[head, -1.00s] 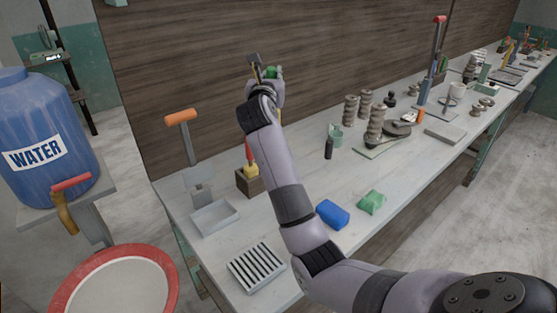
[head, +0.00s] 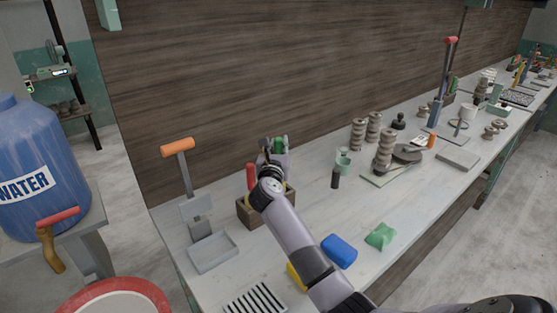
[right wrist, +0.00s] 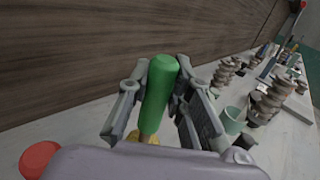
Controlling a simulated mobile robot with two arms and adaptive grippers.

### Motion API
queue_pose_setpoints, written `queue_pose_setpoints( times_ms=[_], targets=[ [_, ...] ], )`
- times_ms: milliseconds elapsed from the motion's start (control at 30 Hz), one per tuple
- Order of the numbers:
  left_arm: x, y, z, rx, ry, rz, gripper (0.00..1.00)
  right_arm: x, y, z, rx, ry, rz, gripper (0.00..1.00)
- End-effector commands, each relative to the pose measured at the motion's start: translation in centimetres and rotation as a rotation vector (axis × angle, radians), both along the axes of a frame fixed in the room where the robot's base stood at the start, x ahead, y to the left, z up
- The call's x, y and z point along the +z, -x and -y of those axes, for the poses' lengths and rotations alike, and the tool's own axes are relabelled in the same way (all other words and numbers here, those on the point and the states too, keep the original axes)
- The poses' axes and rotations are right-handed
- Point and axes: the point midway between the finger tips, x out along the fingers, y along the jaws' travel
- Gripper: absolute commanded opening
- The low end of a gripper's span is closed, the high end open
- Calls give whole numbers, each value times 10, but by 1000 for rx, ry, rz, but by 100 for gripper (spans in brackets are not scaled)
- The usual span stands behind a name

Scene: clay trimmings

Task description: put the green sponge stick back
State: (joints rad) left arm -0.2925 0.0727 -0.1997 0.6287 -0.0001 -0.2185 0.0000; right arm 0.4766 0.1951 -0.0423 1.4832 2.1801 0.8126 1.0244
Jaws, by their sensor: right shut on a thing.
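The green sponge stick (head: 279,144) is in my right gripper (head: 272,150), above and behind the wooden box (head: 250,213). In the right wrist view its green handle (right wrist: 158,88) stands between the two fingers of the gripper (right wrist: 155,100), and a bit of yellow shows below it. Its lower end is hidden by my wrist in the head view, so I cannot tell whether it is inside the box. A red-handled stick (head: 251,177) stands at the box, left of my gripper; its red top (right wrist: 40,158) shows in the wrist view. My left gripper is out of view.
A grey tray (head: 212,254) and an orange-handled tool (head: 178,148) stand left of the box. A blue block (head: 339,251) and a green block (head: 381,236) lie right of my arm. A dark bottle (head: 335,178) and a green cup (head: 343,160) stand further right.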

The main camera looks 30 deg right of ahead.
Motion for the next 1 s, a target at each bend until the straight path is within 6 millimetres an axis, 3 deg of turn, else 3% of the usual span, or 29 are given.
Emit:
queue_pose_setpoints(
  times_ms=[133, 333, 733, 767, 1000],
  targets=[
    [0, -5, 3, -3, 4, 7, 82, -15, 0, 0, 0, 2, -3, 0],
    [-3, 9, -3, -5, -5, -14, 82, -42, 0, 0, 0, 3, -3, 0],
    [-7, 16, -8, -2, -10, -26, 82, -49, 0, 0, 0, 1, 1, 0],
    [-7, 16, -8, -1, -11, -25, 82, -49, 0, 0, 0, 0, 0, 20],
    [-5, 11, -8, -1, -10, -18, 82, -48, 0, 0, 0, 1, -1, 36]
  ],
)
